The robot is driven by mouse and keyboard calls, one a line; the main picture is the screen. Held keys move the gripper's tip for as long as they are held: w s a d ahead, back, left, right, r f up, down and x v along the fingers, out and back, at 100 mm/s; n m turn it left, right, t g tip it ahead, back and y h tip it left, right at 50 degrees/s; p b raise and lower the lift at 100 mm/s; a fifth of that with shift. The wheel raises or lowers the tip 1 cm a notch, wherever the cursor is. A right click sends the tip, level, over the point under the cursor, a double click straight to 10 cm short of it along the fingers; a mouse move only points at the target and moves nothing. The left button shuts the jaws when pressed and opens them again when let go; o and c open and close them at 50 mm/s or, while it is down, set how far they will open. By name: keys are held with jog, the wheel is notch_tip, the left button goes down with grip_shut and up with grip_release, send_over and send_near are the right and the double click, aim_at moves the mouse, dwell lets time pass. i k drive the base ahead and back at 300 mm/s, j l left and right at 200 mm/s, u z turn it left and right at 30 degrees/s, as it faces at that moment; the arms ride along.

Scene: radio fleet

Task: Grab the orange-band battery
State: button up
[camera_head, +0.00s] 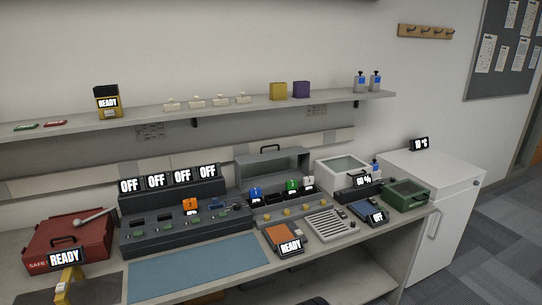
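A small block with an orange face marked 2 (190,204) stands in the dark charging bank (150,240) at the left middle of the bench. It is the only numbered orange piece I can make out, but it is too small to tell whether it is a battery with an orange band. Blue (255,191), green (292,185) and white (308,181) marked pieces stand in a grey rack to its right. My gripper is not in view.
A blue mat (198,270) lies clear at the front of the bench. A red box (68,240) and a yellow upright piece (63,288) are at left. An orange READY device (285,239) and a green box (406,195) are at right. A shelf (225,108) runs above.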

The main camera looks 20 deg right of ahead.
aim_at(191, 207)
jog(key=i+j+z, duration=0.25)
jog(key=i+j, duration=0.15)
jog(key=i+j+z, duration=0.2)
jog(key=i+j, duration=0.25)
jog(key=i+j+z, duration=0.25)
jog(key=j, duration=0.3)
jog(key=i, duration=0.1)
